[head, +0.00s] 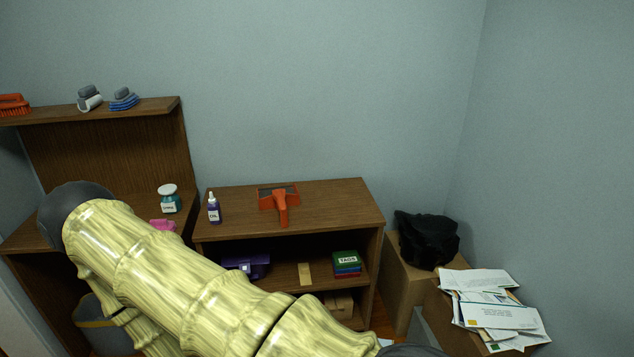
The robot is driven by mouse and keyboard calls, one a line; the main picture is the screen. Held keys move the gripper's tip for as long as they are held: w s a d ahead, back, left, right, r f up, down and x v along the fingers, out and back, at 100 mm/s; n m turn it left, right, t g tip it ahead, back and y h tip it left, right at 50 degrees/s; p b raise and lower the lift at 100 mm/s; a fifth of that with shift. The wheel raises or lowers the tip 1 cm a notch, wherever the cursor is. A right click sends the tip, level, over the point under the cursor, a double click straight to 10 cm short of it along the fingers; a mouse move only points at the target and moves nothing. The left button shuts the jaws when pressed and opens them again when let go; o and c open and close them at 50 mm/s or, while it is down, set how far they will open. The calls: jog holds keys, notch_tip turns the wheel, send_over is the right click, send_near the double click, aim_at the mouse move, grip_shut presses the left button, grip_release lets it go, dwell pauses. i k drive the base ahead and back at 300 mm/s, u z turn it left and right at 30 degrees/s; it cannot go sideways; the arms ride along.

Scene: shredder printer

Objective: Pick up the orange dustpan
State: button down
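The orange dustpan (282,208) lies on the top of the low brown shelf unit (345,204), near its middle. My arm, pale yellow with a wood-like grain, crosses the lower left and middle of the head view, in front of the shelf unit. My gripper is not seen, so its state and its place relative to the dustpan are hidden.
A bottle (214,208) stands left of the dustpan. A labelled jar (169,199) stands on the desk at left. A black bag (427,239) and a box of papers (494,311) are at right. The shelf top right of the dustpan is clear.

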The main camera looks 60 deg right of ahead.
aim_at(280, 197)
jog(key=z, duration=1.85)
jog(key=k, duration=0.25)
jog(key=u, duration=0.1)
